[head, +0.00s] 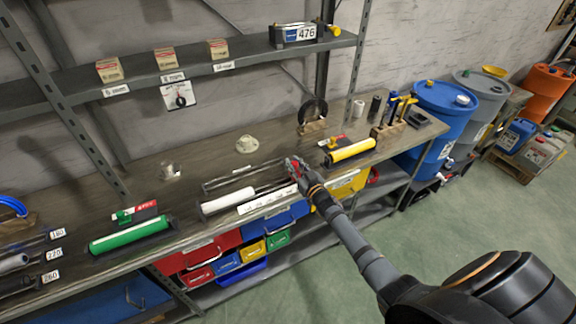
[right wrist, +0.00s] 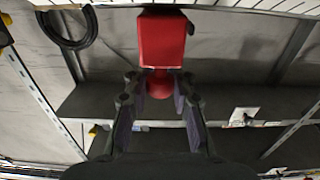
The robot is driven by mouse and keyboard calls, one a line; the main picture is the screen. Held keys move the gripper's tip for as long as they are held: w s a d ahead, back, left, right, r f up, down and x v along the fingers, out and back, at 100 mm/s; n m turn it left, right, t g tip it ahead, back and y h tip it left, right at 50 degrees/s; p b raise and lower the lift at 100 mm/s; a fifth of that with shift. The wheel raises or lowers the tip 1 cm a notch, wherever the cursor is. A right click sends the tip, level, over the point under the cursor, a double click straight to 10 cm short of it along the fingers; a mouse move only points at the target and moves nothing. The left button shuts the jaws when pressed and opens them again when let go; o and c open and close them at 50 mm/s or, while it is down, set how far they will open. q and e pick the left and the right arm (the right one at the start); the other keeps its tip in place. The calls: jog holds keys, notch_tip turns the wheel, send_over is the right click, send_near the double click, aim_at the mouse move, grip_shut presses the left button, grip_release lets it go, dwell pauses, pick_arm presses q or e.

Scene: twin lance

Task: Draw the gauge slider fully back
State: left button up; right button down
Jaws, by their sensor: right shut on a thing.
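The gauge (head: 243,178) lies on the workbench, with metal rails, a white cylinder (head: 228,201) and a white scale strip (head: 268,199) along its front. The red slider (head: 292,164) is at the gauge's right end. My right gripper (head: 302,172) reaches it from the front right. In the right wrist view the slider is a red block (right wrist: 164,40) with a round red knob (right wrist: 160,86). The fingers of my right gripper (right wrist: 158,98) are shut on the knob, one on each side. The head view hides the grip itself. My left gripper is not in view.
A yellow roller (head: 351,150) lies right of the gauge, and a green roller (head: 130,236) lies left. A white dome (head: 247,144) sits behind the gauge. A shelf (head: 200,70) with small boxes hangs above. Coloured bins (head: 222,262) stand below the bench front.

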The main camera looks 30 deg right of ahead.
jog(key=c, duration=1.5)
grip_release()
jog(key=shift+s+d+f, duration=0.1)
jog(key=shift+d+f, duration=0.05)
jog(key=shift+f, duration=0.1)
jog(key=o, duration=0.4)
jog(key=shift+s+d+r, duration=0.1)
jog(key=shift+d+r, duration=0.05)
jog(key=shift+r, duration=0.05)
jog(key=shift+s, duration=0.2)
jog(key=s, duration=1.1)
jog(key=shift+s+d, duration=0.2)
jog(key=shift+s, duration=0.1)
